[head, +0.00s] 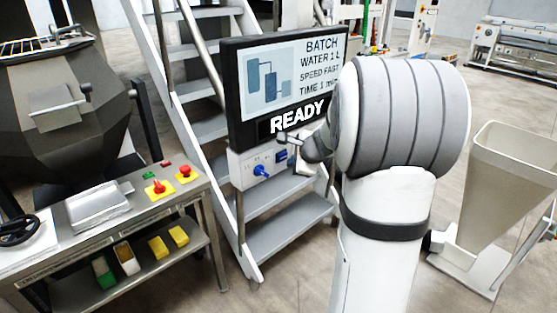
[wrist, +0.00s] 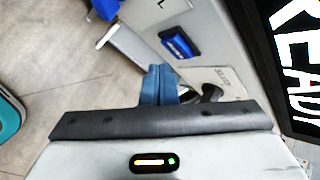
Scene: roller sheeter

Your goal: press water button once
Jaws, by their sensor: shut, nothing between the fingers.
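A control strip (head: 240,172) sits below the batch screen in the head view. It carries a blue rectangular button (head: 281,155), which shows clearly in the wrist view (wrist: 180,46); I cannot read its label as water. My gripper (head: 303,144) is in front of the strip's right part, close to the button. In the wrist view its blue fingers (wrist: 158,82) are shut and empty, just below the button in the picture, with a small gap between them. A black control (wrist: 211,92) beside the fingers is partly hidden.
The screen (head: 289,85) reads BATCH, WATER 1 L, SPEED FAST and READY. A blue knob (head: 261,171) is on the strip left of the button. Metal stairs (head: 285,230) stand behind. A steel table (head: 130,220) with a red knob (head: 158,187) is at left, a hopper (head: 500,190) at right.

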